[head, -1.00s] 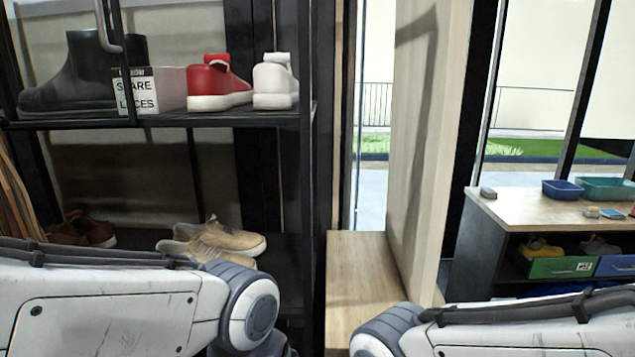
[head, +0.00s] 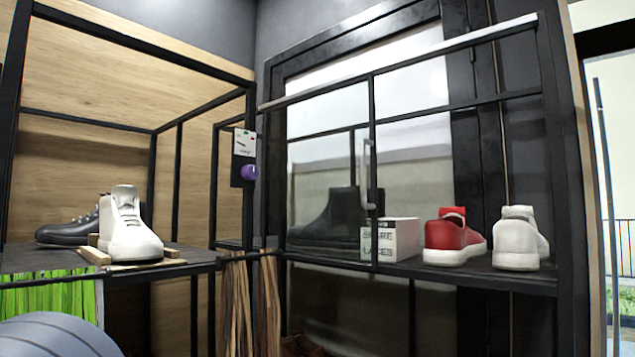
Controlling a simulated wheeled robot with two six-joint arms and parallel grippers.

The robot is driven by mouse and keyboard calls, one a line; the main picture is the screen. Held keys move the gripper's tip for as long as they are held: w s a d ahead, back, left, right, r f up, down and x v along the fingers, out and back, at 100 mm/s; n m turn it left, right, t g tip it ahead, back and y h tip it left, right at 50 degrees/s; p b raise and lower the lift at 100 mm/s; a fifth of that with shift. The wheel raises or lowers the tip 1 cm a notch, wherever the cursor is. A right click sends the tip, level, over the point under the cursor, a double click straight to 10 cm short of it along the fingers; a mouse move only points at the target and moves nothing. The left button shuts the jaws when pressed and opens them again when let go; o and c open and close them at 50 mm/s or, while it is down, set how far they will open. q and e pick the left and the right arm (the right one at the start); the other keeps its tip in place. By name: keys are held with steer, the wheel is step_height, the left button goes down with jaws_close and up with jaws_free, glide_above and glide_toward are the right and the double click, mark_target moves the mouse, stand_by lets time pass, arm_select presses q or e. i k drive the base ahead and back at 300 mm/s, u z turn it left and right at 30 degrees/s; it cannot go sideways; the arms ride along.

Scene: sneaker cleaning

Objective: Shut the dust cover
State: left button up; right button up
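The dust cover appears to be a clear framed panel (head: 325,147) on the upper shelf unit, with an upright grey handle (head: 370,175) near its black right edge. It stands in front of the left part of the shelf, over a dark boot (head: 330,218) and part of a white lettered box (head: 391,239). The right part, with a red-and-white sneaker (head: 454,238) and a white sneaker (head: 518,239), looks uncovered. Neither of my grippers is in view; only a rounded grey link of my arm shows at the bottom left.
Left, an open black-framed bay holds a white high-top (head: 130,228) on a wooden stand (head: 100,255) and a black shoe (head: 72,229). A control box with a purple knob (head: 249,172) sits on its post. Brown laces (head: 238,305) hang below. A window is at far right.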

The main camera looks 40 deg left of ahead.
mark_target(373, 206)
steer(key=u, duration=0.6)
steer(key=i, duration=0.35)
steer(key=u, duration=0.4)
